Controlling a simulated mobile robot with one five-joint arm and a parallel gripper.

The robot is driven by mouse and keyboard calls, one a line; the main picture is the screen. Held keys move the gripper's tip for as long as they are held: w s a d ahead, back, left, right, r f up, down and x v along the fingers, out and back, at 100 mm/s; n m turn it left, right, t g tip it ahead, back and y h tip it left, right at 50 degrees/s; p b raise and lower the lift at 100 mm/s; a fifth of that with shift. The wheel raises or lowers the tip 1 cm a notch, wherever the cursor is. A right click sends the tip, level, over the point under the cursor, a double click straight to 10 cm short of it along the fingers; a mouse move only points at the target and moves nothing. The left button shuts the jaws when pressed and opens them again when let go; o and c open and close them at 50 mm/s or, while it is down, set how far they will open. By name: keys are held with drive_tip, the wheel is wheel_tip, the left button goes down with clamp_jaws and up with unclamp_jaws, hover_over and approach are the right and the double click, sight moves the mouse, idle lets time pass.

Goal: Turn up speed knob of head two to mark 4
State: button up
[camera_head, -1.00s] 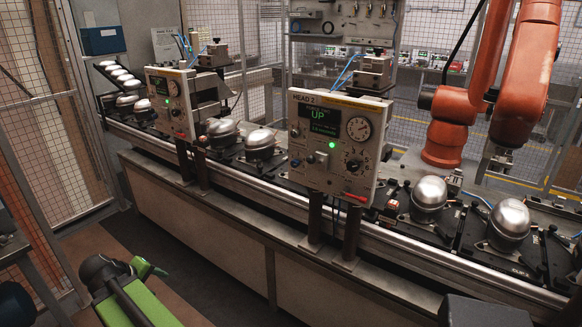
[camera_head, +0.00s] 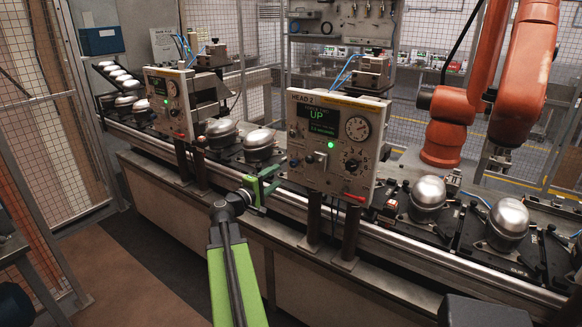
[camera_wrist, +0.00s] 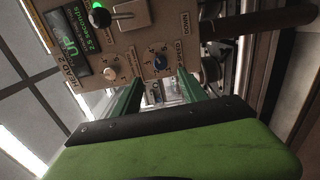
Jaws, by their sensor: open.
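The head two panel (camera_head: 340,110) stands on two posts at the front of the line, its screen showing "UP" in green. In the wrist view the panel (camera_wrist: 140,40) appears turned on its side. My green gripper (camera_head: 268,186) is open and empty, just left of the panel's lower left side. In the wrist view my two gripper fingers (camera_wrist: 158,88) point towards the speed knob, one to each side, apart from it as far as I can tell.
Another head panel (camera_head: 170,102) stands further left. Metal domes (camera_head: 260,142) sit on pallets along the conveyor, whose front rail (camera_head: 420,250) runs below the panel. An orange robot arm (camera_head: 445,125) stands behind at the right. The floor at the lower left (camera_head: 130,270) is clear.

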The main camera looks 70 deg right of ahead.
sight(293, 165)
drive_tip(key=x, duration=1)
drive_tip(key=shift+d, duration=0.3)
clamp_jaws()
